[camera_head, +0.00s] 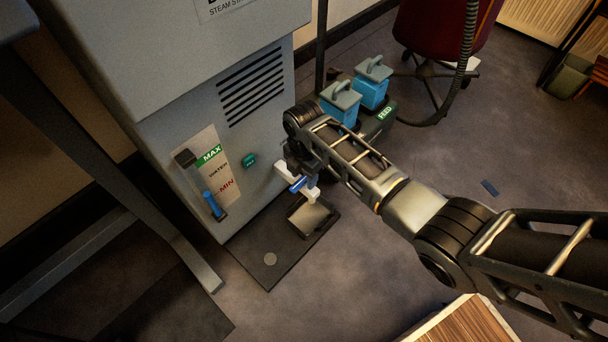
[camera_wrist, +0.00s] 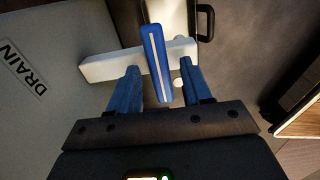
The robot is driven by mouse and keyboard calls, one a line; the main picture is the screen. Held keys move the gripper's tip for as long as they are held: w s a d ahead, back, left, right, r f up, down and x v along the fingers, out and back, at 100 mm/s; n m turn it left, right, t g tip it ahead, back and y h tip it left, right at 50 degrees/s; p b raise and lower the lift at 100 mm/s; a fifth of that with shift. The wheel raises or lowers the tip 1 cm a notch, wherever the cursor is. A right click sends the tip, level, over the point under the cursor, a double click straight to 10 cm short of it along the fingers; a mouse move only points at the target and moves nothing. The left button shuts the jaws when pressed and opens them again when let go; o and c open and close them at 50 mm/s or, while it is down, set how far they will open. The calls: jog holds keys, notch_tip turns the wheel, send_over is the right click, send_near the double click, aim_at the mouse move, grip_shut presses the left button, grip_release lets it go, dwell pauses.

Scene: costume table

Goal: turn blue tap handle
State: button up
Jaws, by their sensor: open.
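The blue tap handle (camera_wrist: 157,60) is a flat bar with a pale stripe. It lies across the white tap body (camera_wrist: 98,68) in the wrist view. In the head view the handle (camera_head: 298,184) is small, low on the front of the grey steam machine (camera_head: 185,75). My gripper (camera_wrist: 160,72) is open, with one blue finger on each side of the handle's near end. Gaps show on both sides, so the handle is not clamped. In the head view the arm's end hides most of the fingers.
A small tray (camera_head: 328,222) stands below the tap on a dark floor mat (camera_head: 258,272). Two blue containers (camera_head: 372,90) stand behind my wrist. A DRAIN label (camera_wrist: 22,68) is left of the tap. A wood-topped piece (camera_head: 465,325) is at front. Floor at right is mostly clear.

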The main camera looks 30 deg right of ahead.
jog(key=shift+c, duration=0.4)
grip_shut()
